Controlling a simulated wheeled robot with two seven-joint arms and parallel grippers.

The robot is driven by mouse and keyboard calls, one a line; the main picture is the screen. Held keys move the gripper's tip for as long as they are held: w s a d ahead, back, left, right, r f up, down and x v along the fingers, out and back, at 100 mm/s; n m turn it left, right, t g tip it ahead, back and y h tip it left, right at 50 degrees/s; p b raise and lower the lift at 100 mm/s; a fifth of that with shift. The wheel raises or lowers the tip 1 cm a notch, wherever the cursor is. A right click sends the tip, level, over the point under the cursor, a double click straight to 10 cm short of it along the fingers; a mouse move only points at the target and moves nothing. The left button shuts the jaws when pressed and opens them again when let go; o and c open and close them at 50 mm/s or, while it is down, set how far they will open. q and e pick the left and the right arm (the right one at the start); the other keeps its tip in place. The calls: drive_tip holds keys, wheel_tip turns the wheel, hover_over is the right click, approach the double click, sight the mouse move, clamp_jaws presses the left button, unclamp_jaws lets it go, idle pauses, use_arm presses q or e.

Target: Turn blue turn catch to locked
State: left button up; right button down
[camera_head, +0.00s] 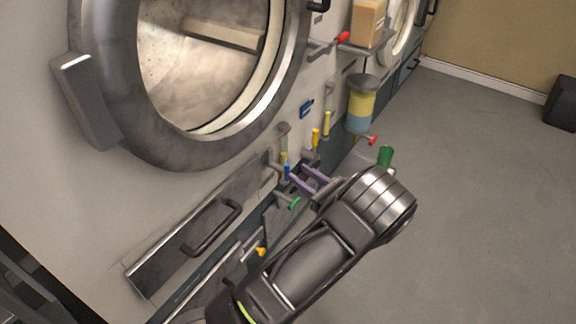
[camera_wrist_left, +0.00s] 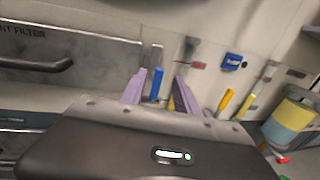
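The blue turn catch (camera_head: 287,171) is on the machine's front, below the round door. In the left wrist view the blue turn catch (camera_wrist_left: 157,84) stands nearly upright below a grey metal piece. My left gripper (camera_head: 298,173) comes up to it from the lower right with two purple fingers. In the wrist view my left gripper (camera_wrist_left: 160,74) is open, with the blue handle between its fingers, closer to the left one. I cannot tell whether it touches. The lower part of the catch is hidden by the gripper body. My right gripper is not in view.
Yellow handles (camera_wrist_left: 226,99) stand to the right, with a blue square plate (camera_wrist_left: 232,62) above them. A green-tipped lever (camera_head: 294,203) is below the fingers. A drawer handle (camera_head: 211,228) is at lower left. A yellow-blue container (camera_head: 360,106) juts out right.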

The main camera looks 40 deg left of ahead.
sight(287, 165)
use_arm(q)
drive_tip(key=a, duration=0.4)
drive_tip(key=w+a, duration=0.1)
drive_tip(key=a, duration=0.1)
drive_tip(key=shift+b, duration=0.35)
drive_tip(key=shift+c, duration=0.3)
clamp_jaws()
